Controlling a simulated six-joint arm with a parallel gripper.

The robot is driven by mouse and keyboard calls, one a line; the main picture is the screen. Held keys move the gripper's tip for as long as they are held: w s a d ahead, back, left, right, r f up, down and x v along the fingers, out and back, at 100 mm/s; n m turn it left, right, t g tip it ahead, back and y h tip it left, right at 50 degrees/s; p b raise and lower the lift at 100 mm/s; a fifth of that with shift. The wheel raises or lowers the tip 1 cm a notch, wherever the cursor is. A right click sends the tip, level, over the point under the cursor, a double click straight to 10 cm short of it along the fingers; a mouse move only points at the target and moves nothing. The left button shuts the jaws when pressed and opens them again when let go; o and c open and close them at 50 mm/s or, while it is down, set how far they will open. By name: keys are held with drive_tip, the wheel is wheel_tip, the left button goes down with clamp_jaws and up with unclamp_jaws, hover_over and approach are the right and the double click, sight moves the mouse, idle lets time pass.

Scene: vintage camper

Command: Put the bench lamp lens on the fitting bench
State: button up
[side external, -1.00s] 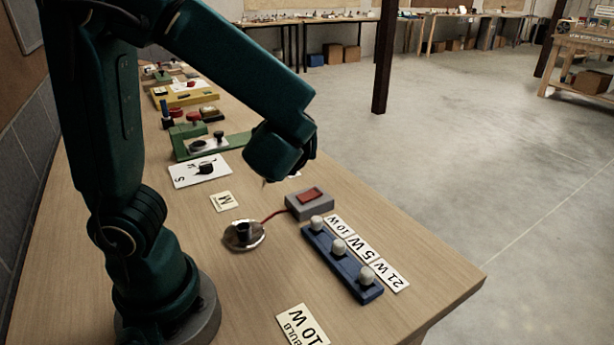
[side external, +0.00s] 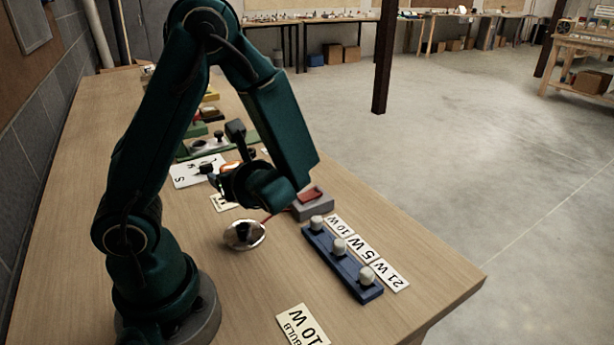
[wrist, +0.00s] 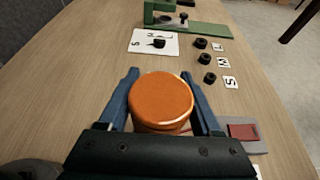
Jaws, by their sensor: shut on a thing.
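The lens is an orange round cap (wrist: 161,98), flat face toward the wrist camera. My gripper (wrist: 160,88) is shut on it, with one blue finger on each side. In the side view an orange edge of the lens (side external: 231,167) shows beside my gripper, above the bench, and my wrist hides part of it. A shiny round lamp dish (side external: 244,236) with a dark centre sits nearer that camera on the wooden bench top (side external: 215,285). In the wrist view the dish is hidden behind the lens and gripper.
A grey box with a red switch (side external: 313,196) joins the dish by a red wire. A blue rack (side external: 345,265) holds three white bulbs beside wattage cards. A green fixture (wrist: 186,25), a white card (wrist: 146,43) and black rings (wrist: 204,59) lie farther back.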

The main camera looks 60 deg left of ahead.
sight(246, 235)
drive_tip(key=shift+f, duration=4.5)
drive_tip(key=shift+f, duration=0.15)
drive_tip(key=o, duration=1.4)
drive_tip(key=shift+c, duration=0.2)
drive_tip(key=v, duration=0.4)
drive_tip(key=shift+d, duration=0.2)
drive_tip(key=shift+o, duration=0.3)
drive_tip(key=shift+d+r, duration=0.2)
drive_tip(key=shift+d, duration=0.1)
